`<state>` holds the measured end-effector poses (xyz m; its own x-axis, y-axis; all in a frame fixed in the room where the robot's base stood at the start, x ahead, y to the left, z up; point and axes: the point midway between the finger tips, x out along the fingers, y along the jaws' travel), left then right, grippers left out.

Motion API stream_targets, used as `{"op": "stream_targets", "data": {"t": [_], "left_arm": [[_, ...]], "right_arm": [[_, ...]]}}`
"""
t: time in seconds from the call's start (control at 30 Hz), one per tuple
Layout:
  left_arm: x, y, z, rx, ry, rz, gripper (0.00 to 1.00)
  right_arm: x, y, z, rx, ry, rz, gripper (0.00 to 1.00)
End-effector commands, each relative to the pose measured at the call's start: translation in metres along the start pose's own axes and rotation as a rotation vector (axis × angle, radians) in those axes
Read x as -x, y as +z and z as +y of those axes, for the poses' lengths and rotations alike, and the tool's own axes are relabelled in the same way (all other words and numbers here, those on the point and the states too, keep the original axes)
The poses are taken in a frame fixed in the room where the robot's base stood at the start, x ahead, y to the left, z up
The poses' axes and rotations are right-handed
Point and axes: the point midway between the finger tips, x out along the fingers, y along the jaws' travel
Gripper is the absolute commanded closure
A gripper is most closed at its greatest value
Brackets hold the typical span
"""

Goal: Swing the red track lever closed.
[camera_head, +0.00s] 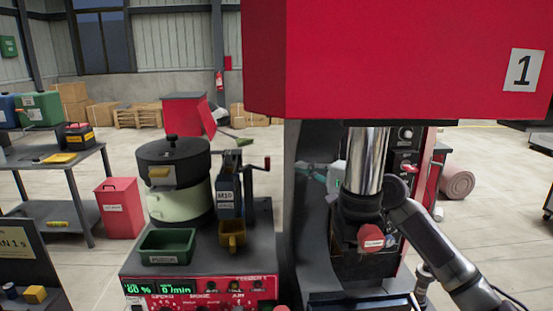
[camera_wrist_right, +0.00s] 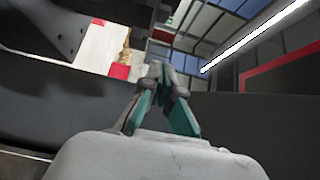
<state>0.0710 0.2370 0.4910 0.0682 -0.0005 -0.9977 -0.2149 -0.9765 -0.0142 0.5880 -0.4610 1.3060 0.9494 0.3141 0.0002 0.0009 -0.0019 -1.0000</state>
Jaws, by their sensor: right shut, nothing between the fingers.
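A lever with a red grip (camera_head: 267,162) sticks out to the right from the dark blue box marked M10 (camera_head: 229,194) on the feeder table. I take it for the red track lever; how far it is swung cannot be told. The lever cannot be made out in that view. My left gripper is not in view.
The press's red head (camera_head: 400,60) and grey column (camera_head: 303,215) stand close to my right arm. The bowl feeder (camera_head: 180,190), a green bin (camera_head: 167,246) and a yellow bin (camera_head: 232,235) stand on the feeder table.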

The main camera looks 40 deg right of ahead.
Motion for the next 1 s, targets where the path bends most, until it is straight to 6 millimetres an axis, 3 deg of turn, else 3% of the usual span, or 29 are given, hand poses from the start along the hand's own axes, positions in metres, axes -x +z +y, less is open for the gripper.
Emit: {"op": "stream_targets", "data": {"t": [0.2,0.43,0.6,1.0], "left_arm": [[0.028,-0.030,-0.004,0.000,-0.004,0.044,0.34],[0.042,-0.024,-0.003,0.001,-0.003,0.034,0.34],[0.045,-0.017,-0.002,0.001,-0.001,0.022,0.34],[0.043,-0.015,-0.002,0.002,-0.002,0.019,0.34]], "right_arm": [[-0.040,0.000,-0.009,-0.002,-0.005,0.000,1.00],[-0.074,0.000,-0.005,-0.003,-0.004,0.001,1.00],[-0.084,0.000,-0.002,0.001,-0.002,0.001,1.00],[-0.085,0.000,0.000,0.001,-0.001,-0.001,1.00]]}}
